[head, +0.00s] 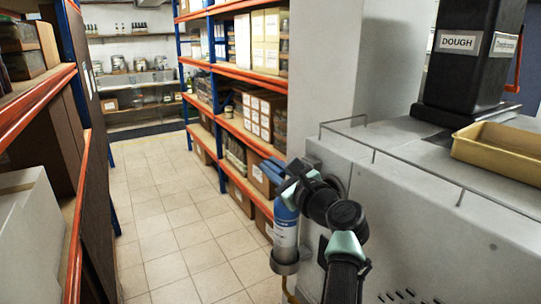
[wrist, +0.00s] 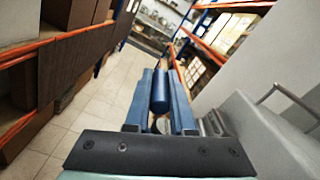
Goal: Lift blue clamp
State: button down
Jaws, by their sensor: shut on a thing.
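In the wrist view the blue clamp (wrist: 160,90) shows as a rounded dark blue bar between the two blue fingers of my gripper (wrist: 160,78). The fingers are shut on it, one on each side. In the head view my gripper (head: 281,181) is at the front side of the large grey machine, just above a blue and white cylinder (head: 285,232). The clamp is hard to tell apart from the blue fingers there. I cannot tell whether it is raised.
The grey machine (head: 440,235) fills the right, with a thin rail (head: 420,172), a black DOUGH hopper (head: 470,60) and a yellow tray (head: 500,150) on top. Shelves of boxes (head: 250,135) line the aisle. The tiled floor (head: 170,225) is clear.

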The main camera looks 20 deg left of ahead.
jog(key=r+m+p, duration=0.1)
jog(key=m+p, duration=0.1)
jog(key=p, duration=0.1)
jog(key=w+r+m+p, duration=0.1)
jog(key=shift+d+r, duration=0.3)
jog(key=shift+r, duration=0.05)
jog(key=m+p, duration=0.1)
jog(key=w+d+r+m+p, duration=0.1)
jog(key=p, duration=0.1)
jog(key=shift+r+m, duration=0.2)
jog(key=shift+m, duration=0.1)
jog(key=m, duration=0.1)
jog(key=w+d+m, duration=0.1)
jog(key=shift+w+d+r+m, duration=0.1)
jog(key=shift+w+r+m, duration=0.2)
jog(key=shift+r+m, duration=0.1)
jog(key=shift+w+d+r+m+b, duration=0.15)
jog(key=shift+w+d+m+b, duration=0.25)
jog(key=shift+m, duration=0.3)
jog(key=shift+w+d+r+m+b, duration=0.15)
jog(key=shift+w+d+m+b, duration=0.15)
jog(key=shift+w+m+b, duration=0.3)
jog(key=shift+s, duration=0.1)
jog(key=c, duration=0.8)
grip_release()
jog(key=shift+o, duration=0.2)
jog(key=shift+r, duration=0.1)
jog(key=shift+d+r+p, duration=0.1)
jog(key=shift+d+p, duration=0.05)
jog(key=shift+p, duration=0.15)
